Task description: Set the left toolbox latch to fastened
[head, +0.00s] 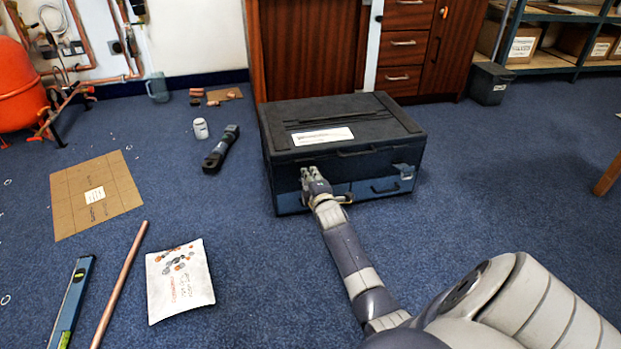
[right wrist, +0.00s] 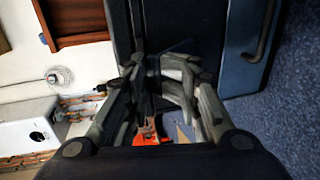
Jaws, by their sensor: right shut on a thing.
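The dark toolbox (head: 375,120) stands closed on the blue carpet, with blue drawers low on its front. Its right latch (head: 404,171) shows on the front near the right corner. My right gripper (head: 312,178) is at the left part of the front, where the left latch sits, and covers that latch in the head view. In the right wrist view the fingers (right wrist: 160,68) are close together against the dark toolbox side (right wrist: 120,30), shut on the left latch. The latch's exact position is hidden by the fingers. My left gripper is in neither view.
A dark tool (head: 221,150) and a white jar (head: 200,128) lie left of the toolbox. Cardboard (head: 95,195), a copper pipe (head: 120,285), a spirit level (head: 72,300) and a white packet (head: 180,281) lie nearer. Wooden cabinets (head: 315,50) stand behind.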

